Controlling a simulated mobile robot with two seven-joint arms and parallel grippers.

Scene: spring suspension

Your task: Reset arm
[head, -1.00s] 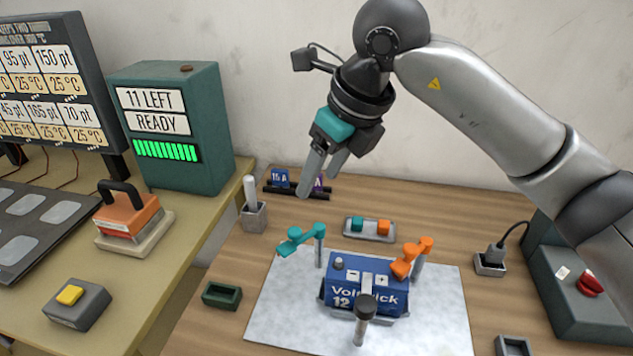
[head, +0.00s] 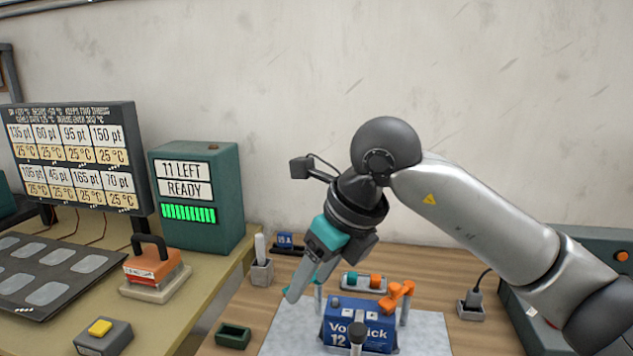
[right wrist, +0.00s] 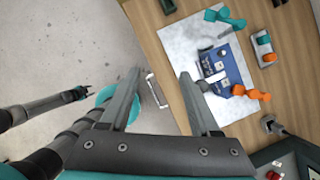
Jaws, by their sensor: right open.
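My right gripper (head: 300,285) is open and empty in the head view, pointing down at the left of the blue battery. Its two fingers stand wide apart in the right wrist view (right wrist: 160,85), with floor and bench edge below. The blue battery (head: 360,328) stands on a pale mat (head: 432,325); it also shows in the right wrist view (right wrist: 222,68). An orange clamp (head: 398,292) stands at its right. A teal clamp (right wrist: 226,18) is mostly hidden by my gripper in the head view. My left gripper (right wrist: 84,91) is small and dark in the right wrist view; its jaws are unclear.
A plug socket (head: 472,305) and a teal unit (head: 600,255) are at the right. The wall above is clear.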

